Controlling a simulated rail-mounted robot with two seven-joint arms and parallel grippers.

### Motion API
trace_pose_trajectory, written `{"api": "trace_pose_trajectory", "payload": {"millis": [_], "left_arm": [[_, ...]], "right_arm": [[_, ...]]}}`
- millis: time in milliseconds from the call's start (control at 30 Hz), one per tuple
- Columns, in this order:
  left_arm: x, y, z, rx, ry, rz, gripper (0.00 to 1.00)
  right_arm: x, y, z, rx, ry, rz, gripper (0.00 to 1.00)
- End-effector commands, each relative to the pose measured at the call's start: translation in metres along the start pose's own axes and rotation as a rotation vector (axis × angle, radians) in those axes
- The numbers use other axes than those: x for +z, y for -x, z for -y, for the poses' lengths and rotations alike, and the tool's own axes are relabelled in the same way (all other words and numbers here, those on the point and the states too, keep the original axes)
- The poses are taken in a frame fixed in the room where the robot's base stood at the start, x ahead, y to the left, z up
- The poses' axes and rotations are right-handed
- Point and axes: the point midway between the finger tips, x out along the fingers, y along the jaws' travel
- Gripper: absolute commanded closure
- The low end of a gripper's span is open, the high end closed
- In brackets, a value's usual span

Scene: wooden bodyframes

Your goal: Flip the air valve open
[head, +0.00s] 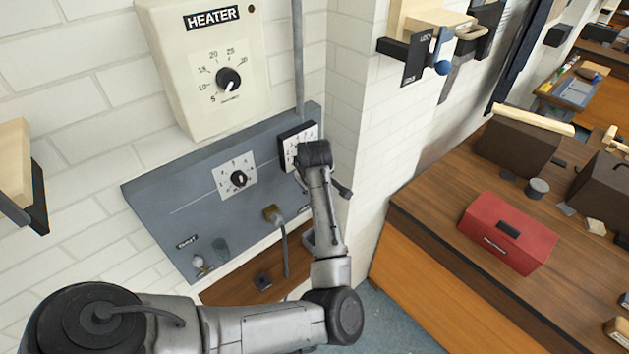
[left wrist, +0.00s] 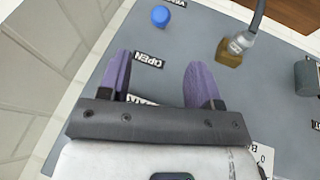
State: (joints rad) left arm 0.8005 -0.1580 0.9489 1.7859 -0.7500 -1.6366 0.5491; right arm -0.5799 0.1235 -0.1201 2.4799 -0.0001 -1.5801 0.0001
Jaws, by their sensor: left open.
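The left gripper (left wrist: 158,62) is open and empty in front of the grey wall panel (head: 180,195), its two purple fingers spread. In the left wrist view, the panel appears upside down. A white-on-black OPEN label (left wrist: 148,60) shows between the fingers, close to the left one. A blue knob (left wrist: 161,16) shows past the fingertips, clear of both; I take it as part of the air valve. The rest of the valve is hard to make out. In the head view my arm covers that area, and the fingers are hidden. The right gripper is not in view.
A brass fitting with a hose (head: 272,213) sits left of my forearm. A dial (head: 238,179) is on the panel and a heater box (head: 205,65) is above. The bench (head: 430,225) at right carries a red toolbox (head: 507,232).

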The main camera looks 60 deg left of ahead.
Motion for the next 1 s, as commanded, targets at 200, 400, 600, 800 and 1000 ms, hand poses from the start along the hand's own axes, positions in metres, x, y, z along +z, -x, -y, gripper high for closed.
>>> {"api": "trace_pose_trajectory", "payload": {"millis": [200, 400, 600, 800, 1000], "left_arm": [[0.0005, 0.0113, 0.0003, 0.001, 0.000, 0.001, 0.42], [0.0004, 0.0127, 0.0002, 0.000, 0.000, 0.001, 0.42], [0.0003, 0.0125, 0.0002, 0.000, 0.000, 0.001, 0.42], [0.0002, 0.0123, 0.0002, 0.000, 0.000, 0.001, 0.42], [0.0000, 0.0123, 0.0002, 0.001, -0.047, 0.000, 0.42]], "right_arm": [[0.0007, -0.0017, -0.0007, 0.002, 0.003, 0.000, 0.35], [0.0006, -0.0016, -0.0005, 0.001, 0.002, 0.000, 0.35], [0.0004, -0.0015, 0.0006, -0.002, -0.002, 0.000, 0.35], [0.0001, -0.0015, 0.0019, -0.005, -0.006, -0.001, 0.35], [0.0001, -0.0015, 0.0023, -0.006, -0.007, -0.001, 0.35]]}}
